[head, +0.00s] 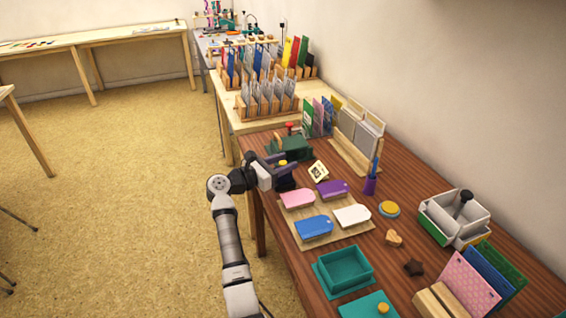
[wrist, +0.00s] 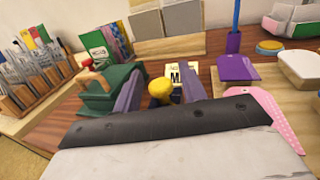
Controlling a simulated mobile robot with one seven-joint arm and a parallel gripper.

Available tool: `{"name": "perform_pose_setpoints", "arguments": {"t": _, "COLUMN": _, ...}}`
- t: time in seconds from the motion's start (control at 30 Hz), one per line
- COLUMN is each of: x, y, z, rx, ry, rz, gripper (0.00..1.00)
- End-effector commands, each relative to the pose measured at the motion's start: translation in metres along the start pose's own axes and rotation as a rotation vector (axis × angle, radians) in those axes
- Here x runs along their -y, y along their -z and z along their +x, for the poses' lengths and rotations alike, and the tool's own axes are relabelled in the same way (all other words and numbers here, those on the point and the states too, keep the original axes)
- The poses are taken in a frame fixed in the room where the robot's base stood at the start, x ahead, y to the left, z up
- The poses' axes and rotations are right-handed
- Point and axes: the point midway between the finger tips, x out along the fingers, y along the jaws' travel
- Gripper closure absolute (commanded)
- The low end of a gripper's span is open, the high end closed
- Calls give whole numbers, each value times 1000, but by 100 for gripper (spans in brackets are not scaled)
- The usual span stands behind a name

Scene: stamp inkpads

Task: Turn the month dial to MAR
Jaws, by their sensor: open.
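A yellow knob (wrist: 160,88) shows between the two fingers of my open gripper (wrist: 160,90) in the wrist view, with no clear contact. In the head view my gripper (head: 282,163) is at the table's left edge, above a small dark body (head: 286,180) that it partly covers. A small cream card (head: 318,171) stands just right of it. In the wrist view the card (wrist: 181,72) shows a dark letter M; a finger hides the rest. The month dial's markings and its setting cannot be read.
A green device (head: 291,146) with a red knob stands just behind my gripper. A wooden board (head: 313,238) with coloured tags lies in front. A purple pen cup (head: 370,184) and upright card racks (head: 355,152) stand to the right. Open floor lies left of the table.

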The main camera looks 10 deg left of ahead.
Motion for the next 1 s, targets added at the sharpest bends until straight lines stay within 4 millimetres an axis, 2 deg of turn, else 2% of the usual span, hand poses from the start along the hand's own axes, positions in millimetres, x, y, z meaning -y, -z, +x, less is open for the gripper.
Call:
{"name": "perform_pose_setpoints", "arguments": {"t": 0.07, "x": 0, "y": 0, "z": 0, "rx": 0, "ry": 0, "rz": 0, "gripper": 60}}
{"name": "perform_pose_setpoints", "arguments": {"t": 0.37, "x": 0, "y": 0, "z": 0, "rx": 0, "ry": 0, "rz": 0, "gripper": 99}}
{"name": "perform_pose_setpoints", "arguments": {"t": 0.67, "x": 1, "y": 0, "z": -1, "rx": -1, "ry": -36, "rz": -1, "gripper": 100}}
{"name": "perform_pose_setpoints", "arguments": {"t": 1.0, "x": 2, "y": -4, "z": 0, "rx": -1, "ry": -252, "rz": -1, "gripper": 100}}
